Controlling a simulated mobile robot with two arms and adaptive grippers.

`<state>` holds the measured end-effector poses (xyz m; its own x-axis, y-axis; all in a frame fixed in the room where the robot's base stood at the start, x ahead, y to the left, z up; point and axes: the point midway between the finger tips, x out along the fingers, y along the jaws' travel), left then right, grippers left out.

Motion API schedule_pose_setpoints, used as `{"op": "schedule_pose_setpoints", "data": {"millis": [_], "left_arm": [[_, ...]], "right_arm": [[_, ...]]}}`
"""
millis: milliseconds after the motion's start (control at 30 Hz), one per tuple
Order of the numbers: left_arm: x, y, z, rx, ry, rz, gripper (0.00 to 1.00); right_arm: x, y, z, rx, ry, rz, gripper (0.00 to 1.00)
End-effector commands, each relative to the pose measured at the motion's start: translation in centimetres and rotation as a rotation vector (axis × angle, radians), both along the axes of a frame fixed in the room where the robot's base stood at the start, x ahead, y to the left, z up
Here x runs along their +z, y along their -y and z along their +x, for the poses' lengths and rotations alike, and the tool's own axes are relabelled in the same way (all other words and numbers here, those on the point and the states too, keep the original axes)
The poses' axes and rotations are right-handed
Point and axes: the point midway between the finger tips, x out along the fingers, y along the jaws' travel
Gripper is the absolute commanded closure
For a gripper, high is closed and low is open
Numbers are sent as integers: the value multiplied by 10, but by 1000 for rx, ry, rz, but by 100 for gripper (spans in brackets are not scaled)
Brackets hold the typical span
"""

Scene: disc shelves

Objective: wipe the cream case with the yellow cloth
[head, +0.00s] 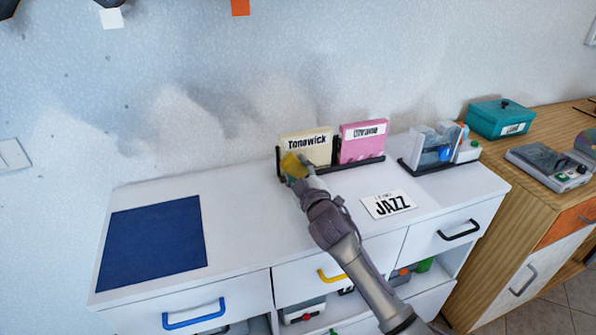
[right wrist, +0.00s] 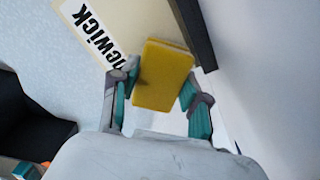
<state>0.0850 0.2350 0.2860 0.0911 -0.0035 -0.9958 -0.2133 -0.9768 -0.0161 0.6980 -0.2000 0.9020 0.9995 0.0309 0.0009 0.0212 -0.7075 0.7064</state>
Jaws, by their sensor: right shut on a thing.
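The cream case (head: 319,155) stands upright in a black rack (head: 360,162) on the white cabinet, its label reading "Tonowick". My right gripper (head: 297,175) is shut on the yellow cloth (head: 290,165), a thick folded pad, at the lower left of the case front. In the right wrist view, the cloth (right wrist: 164,75) sits between the two fingers, with the cream case (right wrist: 140,22) and part of its label behind it. The cloth overlaps the case in both views; I cannot tell whether they touch. My left gripper is not in view.
A pink case (head: 362,150) stands right beside the cream one. A "JAZZ" card (head: 388,204) lies in front. A second rack (head: 440,165) stands to the right, a teal box (head: 495,118) beyond it. A blue mat (head: 152,243) lies left; the top between is clear.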

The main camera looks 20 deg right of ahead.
Motion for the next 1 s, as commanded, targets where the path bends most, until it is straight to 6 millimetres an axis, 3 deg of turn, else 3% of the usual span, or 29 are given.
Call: {"op": "schedule_pose_setpoints", "data": {"millis": [1000], "left_arm": [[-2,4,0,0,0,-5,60]], "right_arm": [[1,4,16,-1,1,-1,82]]}}
